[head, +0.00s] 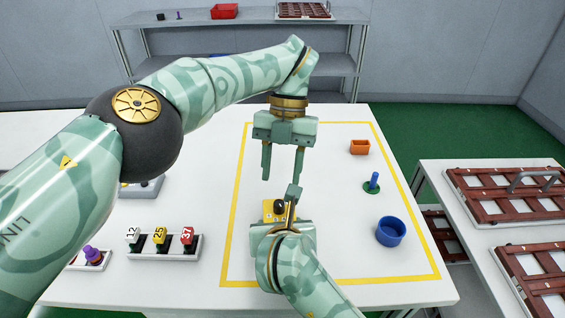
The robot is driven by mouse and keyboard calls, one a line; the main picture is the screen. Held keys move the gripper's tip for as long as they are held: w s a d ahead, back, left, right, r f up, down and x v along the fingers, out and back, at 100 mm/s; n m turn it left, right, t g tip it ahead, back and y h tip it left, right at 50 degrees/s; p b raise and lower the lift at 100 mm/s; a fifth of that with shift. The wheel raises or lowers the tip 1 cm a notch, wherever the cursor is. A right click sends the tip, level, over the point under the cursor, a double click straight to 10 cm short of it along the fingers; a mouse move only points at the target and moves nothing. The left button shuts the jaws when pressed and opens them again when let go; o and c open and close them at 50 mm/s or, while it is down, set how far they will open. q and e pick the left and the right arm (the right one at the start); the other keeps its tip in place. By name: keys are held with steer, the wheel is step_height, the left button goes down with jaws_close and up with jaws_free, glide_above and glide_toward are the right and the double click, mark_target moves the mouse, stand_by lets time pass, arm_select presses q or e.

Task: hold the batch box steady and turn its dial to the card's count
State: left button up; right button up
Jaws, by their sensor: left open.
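A small yellow box (268,211) with a black dial (280,205) sits on the white table inside the yellow outline; I take it for the batch box. My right gripper (291,196) is at the box and hides much of it; I cannot tell whether its jaws touch or grip it. My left gripper (282,179) points down, open and empty, above and behind the box, apart from it. A rack (165,254) at the front left holds tags marked 12, 25 and 37. I cannot tell which thing is the card, and the dial's setting is unreadable.
An orange bin (360,147), a blue peg on a green base (372,183) and a blue bowl (391,231) stand to the right within the outline. A purple knobbed item (93,256) is at the left. A side table (480,170) holds brown trays.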

arm_select(q)
steer(key=shift+v, duration=0.85)
arm_select(e)
steer(key=o, duration=0.9)
